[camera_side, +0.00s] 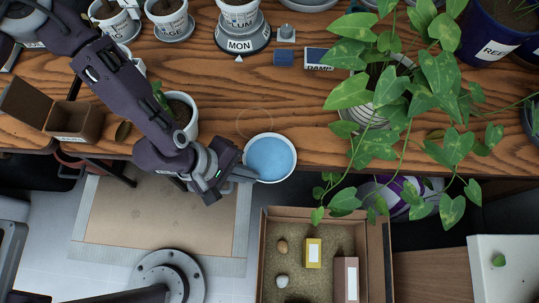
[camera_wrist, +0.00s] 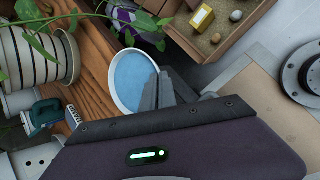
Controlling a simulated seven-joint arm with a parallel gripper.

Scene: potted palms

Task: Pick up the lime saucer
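A round saucer (camera_side: 269,158) with a white rim and a light blue, water-like surface is at the front edge of the wooden table, partly past the edge. It also shows in the wrist view (camera_wrist: 132,78). I can read no label on it, and nothing lime-coloured shows on it. My gripper (camera_side: 247,174) is at the saucer's lower left rim in the side view. In the wrist view its fingers (camera_wrist: 163,86) meet at the rim, close together, and look shut on it. The exact contact is partly hidden.
A faint ring mark (camera_side: 255,122) is on the table behind the saucer. A trailing leafy plant (camera_side: 375,100) hangs to the right. A white pot (camera_side: 180,112) stands close to my arm. An open box (camera_side: 325,215) with small items lies below the table edge.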

